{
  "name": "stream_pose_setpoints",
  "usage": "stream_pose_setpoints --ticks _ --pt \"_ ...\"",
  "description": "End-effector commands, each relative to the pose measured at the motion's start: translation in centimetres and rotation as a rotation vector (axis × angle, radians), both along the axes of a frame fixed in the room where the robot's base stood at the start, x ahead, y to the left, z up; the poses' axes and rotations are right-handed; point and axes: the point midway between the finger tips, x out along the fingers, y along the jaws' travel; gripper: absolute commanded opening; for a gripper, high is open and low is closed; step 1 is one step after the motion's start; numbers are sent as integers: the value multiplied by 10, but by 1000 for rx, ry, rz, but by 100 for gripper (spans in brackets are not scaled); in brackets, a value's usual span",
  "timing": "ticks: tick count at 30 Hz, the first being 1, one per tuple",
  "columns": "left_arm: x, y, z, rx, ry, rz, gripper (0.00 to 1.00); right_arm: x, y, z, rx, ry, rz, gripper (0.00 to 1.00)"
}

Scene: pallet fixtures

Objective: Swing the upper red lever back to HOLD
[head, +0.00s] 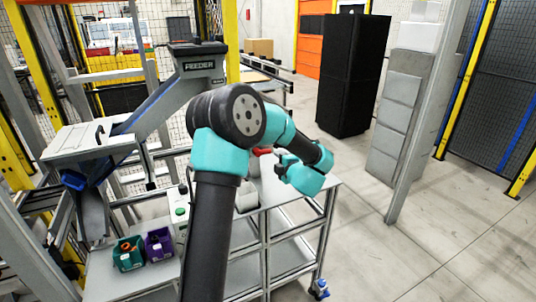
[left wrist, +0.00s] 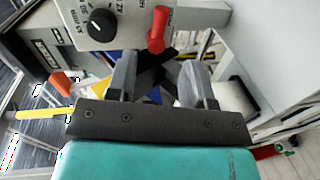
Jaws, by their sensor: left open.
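A red lever (left wrist: 158,30) stands out from a grey panel (left wrist: 125,10) in the left wrist view, beside a black knob (left wrist: 98,22). A second, orange-red handle (left wrist: 60,83) shows further left; I cannot tell which is the upper one or read HOLD. A small red part (head: 262,151) shows beside my left arm in the head view. My left gripper (left wrist: 160,85) is open with nothing between its fingers, just below the red lever and apart from it. In the head view, my left gripper (head: 281,162) is partly hidden by its own wrist. My right gripper is not in view.
A grey feeder machine (head: 200,66) stands at the left. A green bin (head: 128,254) and a purple bin (head: 158,243) sit on the grey cart (head: 325,195), near a box with a green button (head: 180,212). The floor (head: 440,240) at right is clear.

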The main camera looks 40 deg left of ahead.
Motion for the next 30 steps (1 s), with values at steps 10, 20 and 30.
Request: stream_pose_setpoints --ticks 10,20,30 --pt "19 57 -10 1 0 2 48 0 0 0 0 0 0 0" --pt "30 89 -15 0 0 1 48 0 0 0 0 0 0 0" --pt "31 91 -15 0 1 0 45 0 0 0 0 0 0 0"
